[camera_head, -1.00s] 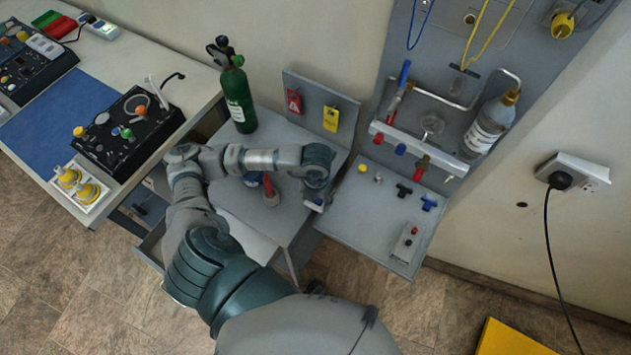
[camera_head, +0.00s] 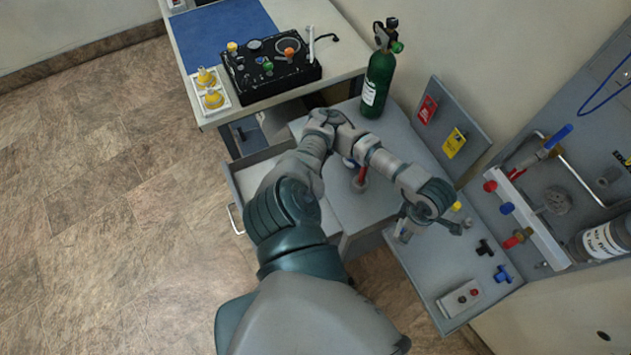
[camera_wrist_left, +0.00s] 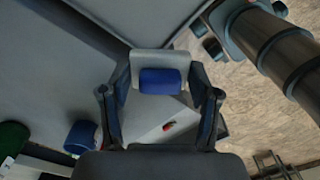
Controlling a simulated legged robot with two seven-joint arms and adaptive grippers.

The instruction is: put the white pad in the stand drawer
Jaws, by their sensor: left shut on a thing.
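My left gripper (camera_head: 430,218) is above the right edge of the grey stand (camera_head: 385,190), beside the wall board. In the left wrist view my left gripper (camera_wrist_left: 160,80) is shut on a pale plate with a blue block on its face, which I take to be the white pad (camera_wrist_left: 160,58). In the head view the pad is mostly hidden by the gripper. The stand drawer (camera_head: 233,188) is pulled out on the left side of the stand, its inside partly covered by my arm. My right gripper is not in view.
A green cylinder (camera_head: 378,80) stands at the stand's back. An upright panel with red and yellow tags (camera_head: 454,142) lines the right edge. The wall board (camera_head: 455,262) holds several fittings. Open floor lies left.

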